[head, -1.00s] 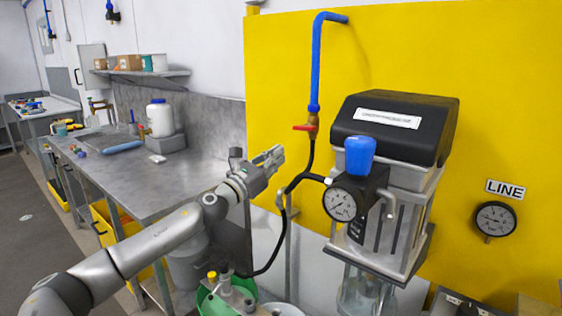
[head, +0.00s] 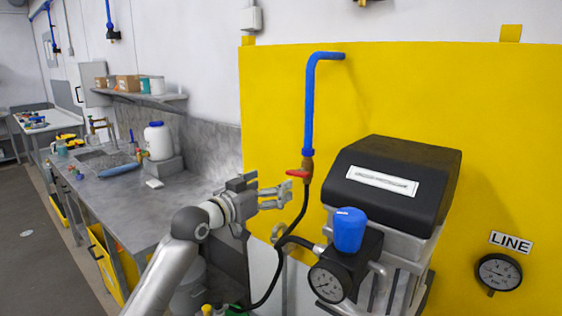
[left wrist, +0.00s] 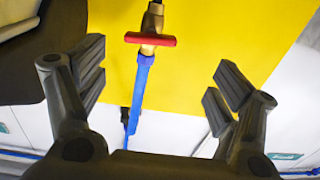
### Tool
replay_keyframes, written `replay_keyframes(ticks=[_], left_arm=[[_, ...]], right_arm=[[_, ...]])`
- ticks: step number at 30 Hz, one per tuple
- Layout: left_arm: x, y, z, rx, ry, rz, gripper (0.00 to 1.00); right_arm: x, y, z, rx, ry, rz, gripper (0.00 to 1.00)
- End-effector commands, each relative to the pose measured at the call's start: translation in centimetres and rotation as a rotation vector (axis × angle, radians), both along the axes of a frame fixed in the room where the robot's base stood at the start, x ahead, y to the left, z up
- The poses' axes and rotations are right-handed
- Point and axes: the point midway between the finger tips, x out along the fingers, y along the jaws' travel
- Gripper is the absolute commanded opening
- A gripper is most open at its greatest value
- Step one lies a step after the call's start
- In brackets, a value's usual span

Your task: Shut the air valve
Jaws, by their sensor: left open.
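The air valve has a red handle (head: 298,174) on a brass body (head: 308,163), at the lower end of a blue pipe (head: 311,105) on the yellow panel. A black hose hangs below it. The handle lies crosswise to the pipe in the head view and in the left wrist view (left wrist: 150,39). My left gripper (head: 283,195) is open and empty, just below and left of the handle. In the left wrist view, the handle appears ahead, between and beyond the spread fingers (left wrist: 157,76), with no contact visible. My right gripper is not in view.
A black-topped unit with a blue knob (head: 349,230) and a pressure gauge (head: 328,281) stands close on the right. A second gauge (head: 498,273) sits under the LINE sign. A steel bench (head: 130,205) with a white jar (head: 158,141) is on the left.

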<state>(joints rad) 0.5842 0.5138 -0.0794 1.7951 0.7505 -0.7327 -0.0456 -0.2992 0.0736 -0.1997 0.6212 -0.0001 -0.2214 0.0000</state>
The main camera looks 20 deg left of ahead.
Motion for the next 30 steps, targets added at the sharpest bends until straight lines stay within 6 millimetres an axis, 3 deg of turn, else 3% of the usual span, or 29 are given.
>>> replay_keyframes(ticks=[7,21,30], left_arm=[[0.6,-1.6,0.7,-0.105,0.034,-0.047,0.86],[7.5,-4.1,0.7,-0.098,0.032,-0.044,0.86],[9.6,-4.8,0.4,-0.096,0.031,-0.043,0.86]], right_arm=[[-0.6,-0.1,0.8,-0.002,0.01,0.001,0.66],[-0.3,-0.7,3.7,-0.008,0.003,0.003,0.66],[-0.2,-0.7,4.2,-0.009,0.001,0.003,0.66]])
